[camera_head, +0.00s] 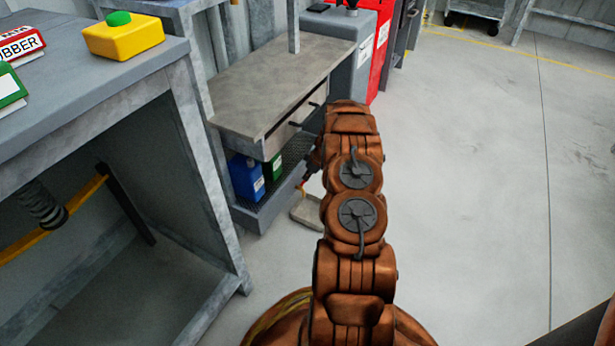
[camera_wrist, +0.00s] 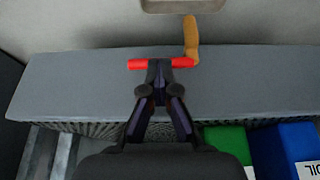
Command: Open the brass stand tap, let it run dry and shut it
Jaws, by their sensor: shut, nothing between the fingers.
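The brass stand tap (camera_wrist: 191,38) shows in the wrist view as a yellow-brown spout, with a red handle bar (camera_wrist: 183,62) lying crosswise at its lower end. My gripper (camera_wrist: 160,66) is shut and empty, and its fingertips overlap the middle of the red bar. I cannot tell whether they touch it. In the head view only a small red and yellow bit of the tap (camera_head: 302,186) shows; my arm hides most of my gripper. A shallow grey tray (camera_head: 306,212) lies on the floor below the tap, and its edge shows in the wrist view (camera_wrist: 184,7).
A grey shelf stand with a drawer (camera_head: 260,88) is left of my arm. Blue (camera_head: 246,178) and green (camera_head: 274,168) containers stand on its lower mesh shelf. The floor at right is clear.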

